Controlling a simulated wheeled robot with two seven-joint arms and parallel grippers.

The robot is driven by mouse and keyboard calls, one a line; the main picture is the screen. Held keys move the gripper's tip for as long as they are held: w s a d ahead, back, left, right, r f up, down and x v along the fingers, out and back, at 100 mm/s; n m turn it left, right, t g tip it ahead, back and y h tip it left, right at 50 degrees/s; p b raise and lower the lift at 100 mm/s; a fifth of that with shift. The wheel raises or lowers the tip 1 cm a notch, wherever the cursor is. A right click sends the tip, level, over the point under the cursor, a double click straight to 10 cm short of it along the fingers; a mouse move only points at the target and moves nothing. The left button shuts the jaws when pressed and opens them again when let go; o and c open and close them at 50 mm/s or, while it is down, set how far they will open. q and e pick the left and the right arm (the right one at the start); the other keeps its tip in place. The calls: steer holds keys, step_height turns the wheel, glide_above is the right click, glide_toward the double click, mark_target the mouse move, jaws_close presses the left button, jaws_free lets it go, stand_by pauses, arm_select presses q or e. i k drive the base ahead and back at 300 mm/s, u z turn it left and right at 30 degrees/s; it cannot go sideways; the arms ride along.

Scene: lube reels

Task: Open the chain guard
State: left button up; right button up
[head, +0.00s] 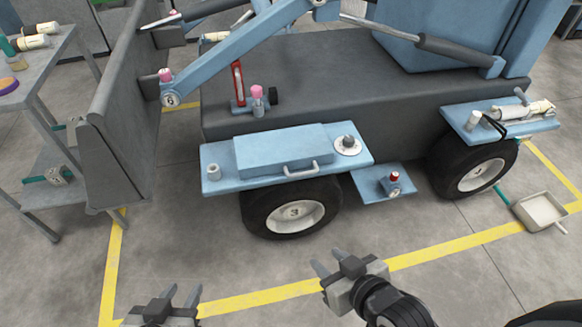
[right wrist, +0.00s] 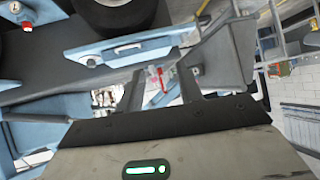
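The chain guard appears to be the blue box-like cover (head: 283,148) with a pale handle (head: 301,171) on its front, lying flat and closed on a blue shelf (head: 215,172) above the front wheel. The handle also shows upside down in the right wrist view (right wrist: 127,47). My left gripper (head: 183,293) is at the bottom left of the head view, its fingers apart and empty, well short of the cover. My right gripper (head: 327,261) is in front of the wheel, below the cover and apart from it. Its fingers are open with nothing between them in the right wrist view (right wrist: 160,72).
A round fitting (head: 348,145) sits beside the cover. A lower blue step (head: 383,183) carries a red-topped part. Wheels (head: 292,215) stand below. A grey loader bucket (head: 128,115) and a cart (head: 35,95) are at left. A tray (head: 541,211) lies at right. Floor in front is clear.

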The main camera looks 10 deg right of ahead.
mark_target(285, 150)
steer(key=u, duration=2.3)
steer(key=i, duration=0.55)
steer(key=z, duration=2.45)
steer(key=i, duration=0.5)
